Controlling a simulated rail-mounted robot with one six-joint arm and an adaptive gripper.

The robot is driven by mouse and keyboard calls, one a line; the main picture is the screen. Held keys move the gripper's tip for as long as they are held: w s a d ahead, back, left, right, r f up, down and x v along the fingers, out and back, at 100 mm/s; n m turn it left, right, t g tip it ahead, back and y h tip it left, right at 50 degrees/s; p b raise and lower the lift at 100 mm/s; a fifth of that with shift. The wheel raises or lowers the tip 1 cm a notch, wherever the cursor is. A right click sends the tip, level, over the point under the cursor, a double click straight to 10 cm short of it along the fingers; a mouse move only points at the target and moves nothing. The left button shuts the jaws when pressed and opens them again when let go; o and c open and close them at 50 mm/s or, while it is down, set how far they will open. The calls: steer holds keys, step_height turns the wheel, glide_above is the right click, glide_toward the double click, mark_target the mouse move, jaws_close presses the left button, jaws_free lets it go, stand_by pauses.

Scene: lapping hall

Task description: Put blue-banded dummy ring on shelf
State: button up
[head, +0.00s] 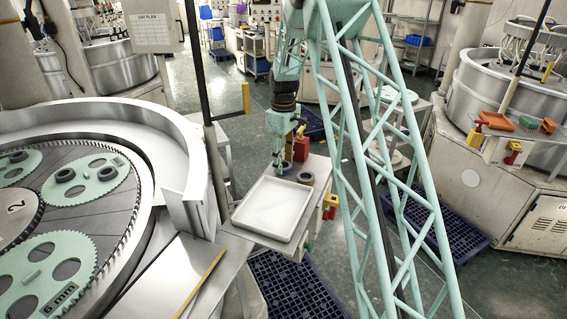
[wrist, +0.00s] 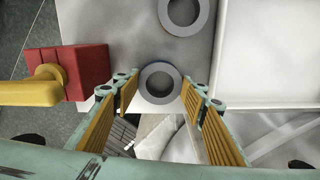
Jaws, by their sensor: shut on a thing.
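The blue-banded dummy ring (wrist: 144,82) is a grey ring with a blue edge, between my fingertips in the wrist view. In the head view it shows small and dark (head: 284,169), just below the gripper. My gripper (head: 279,166) points down over the grey shelf (head: 318,166), beside the white tray. Its yellow-padded fingers (wrist: 159,94) are shut on the ring from left and right. Whether the ring touches the shelf I cannot tell. A second grey ring (wrist: 164,12) lies on the shelf close by; the head view shows it (head: 305,178) right of the gripper.
An empty white tray (head: 241,219) sits in front of the gripper. A red block with a yellow handle (wrist: 85,70) is at the shelf's left edge in the wrist view. The lapping machine (head: 172,160) with green carriers stands left. Blue floor grates (head: 285,285) lie below.

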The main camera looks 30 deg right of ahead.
steer(key=shift+f, duration=0.1)
steer(key=o, duration=1.1)
steer(key=shift+r+b, duration=0.3)
steer(key=shift+r, duration=5.8)
steer(key=shift+r, duration=0.1)
